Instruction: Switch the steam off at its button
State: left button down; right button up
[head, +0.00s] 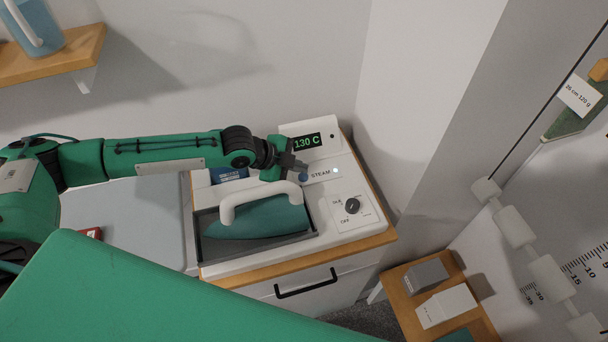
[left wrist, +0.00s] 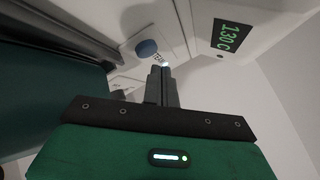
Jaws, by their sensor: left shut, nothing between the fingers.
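The blue round steam button (head: 303,177) is on the white control station (head: 262,258), left of the word STEAM. A small light (head: 337,171) right of the word looks lit white. My left gripper (head: 296,167) is shut and empty, just above and behind the button in the head view. In the left wrist view the button (left wrist: 146,48) shows whole, up and left of the shut fingertips (left wrist: 163,68), which partly cover the label. I cannot tell if they touch the panel. The display (head: 307,141) reads 130 C. My right gripper is out of view.
A teal iron with a white handle (head: 258,218) rests in a dark tray in front of the button. A dark knob (head: 352,205) marked OFF is at the right. A wall stands close behind the station. A low wooden stand (head: 402,299) with boxes is at lower right.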

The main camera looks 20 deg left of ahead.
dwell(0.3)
pick_arm(q)
jog(key=shift+f, duration=0.45)
jog(key=shift+f, duration=0.1)
jog(key=shift+f, duration=0.45)
dwell(0.5)
jog(key=shift+r, duration=0.1)
jog(key=shift+r+p, duration=0.85)
jog(key=shift+p, duration=0.1)
